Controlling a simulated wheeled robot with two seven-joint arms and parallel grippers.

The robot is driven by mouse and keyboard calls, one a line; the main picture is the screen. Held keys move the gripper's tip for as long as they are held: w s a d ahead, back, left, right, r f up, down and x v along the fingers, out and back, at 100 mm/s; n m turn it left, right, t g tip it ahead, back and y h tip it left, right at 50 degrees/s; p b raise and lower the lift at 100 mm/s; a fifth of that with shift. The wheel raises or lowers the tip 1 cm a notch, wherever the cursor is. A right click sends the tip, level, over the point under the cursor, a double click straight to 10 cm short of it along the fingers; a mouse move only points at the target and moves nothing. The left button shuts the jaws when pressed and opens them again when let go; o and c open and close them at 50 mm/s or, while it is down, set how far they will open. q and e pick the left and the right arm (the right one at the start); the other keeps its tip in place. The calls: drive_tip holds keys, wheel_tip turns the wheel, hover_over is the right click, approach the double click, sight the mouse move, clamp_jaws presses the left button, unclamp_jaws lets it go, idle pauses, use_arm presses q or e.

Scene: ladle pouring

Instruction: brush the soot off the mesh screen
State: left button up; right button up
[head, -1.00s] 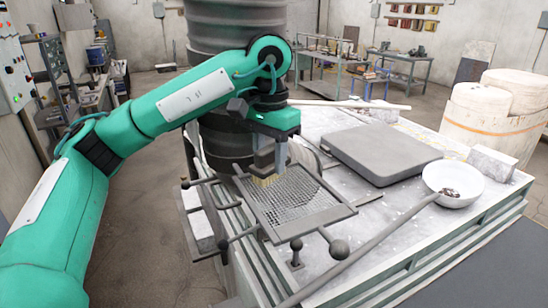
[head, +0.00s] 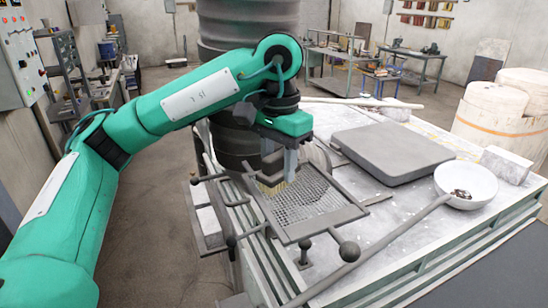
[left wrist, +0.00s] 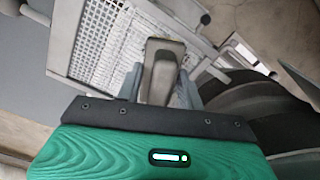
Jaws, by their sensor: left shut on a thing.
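The mesh screen (head: 300,212) is a grey framed grid lying near the table's left front corner. My left gripper (head: 281,166) is shut on a brush with pale bristles (head: 273,188), which point down onto the far left part of the mesh. In the left wrist view the brush's grey handle (left wrist: 162,72) sits between the fingers and hides the bristles. My right gripper is not in view.
Rods with ball ends (head: 349,251) stick out around the screen. A long-handled ladle (head: 395,232) reaches to a white bowl (head: 466,182) at the right. A flat grey slab (head: 392,152) lies behind the screen. A dark ribbed drum (head: 232,150) stands close behind my gripper.

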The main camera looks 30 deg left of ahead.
use_arm(q)
drive_tip(key=shift+s+d, duration=0.6)
drive_tip(key=shift+d, duration=0.05)
drive_tip(key=shift+s+d, duration=0.45)
drive_tip(key=shift+d, duration=0.2)
drive_tip(key=shift+s+d+f+b, duration=0.1)
drive_tip(key=shift+s+d+b, duration=0.1)
drive_tip(key=shift+s+d, duration=0.45)
drive_tip(key=shift+s+d+b, duration=0.2)
drive_tip(key=shift+s+d, duration=0.25)
drive_tip(key=shift+d, duration=0.3)
drive_tip(key=shift+w+a+r+p, duration=0.1)
drive_tip(key=shift+r+p, duration=0.6)
drive_tip(key=shift+r, duration=0.15)
drive_tip(key=shift+r+p, duration=1.65)
drive_tip(key=shift+r, duration=0.5)
drive_tip(key=shift+r, duration=0.1)
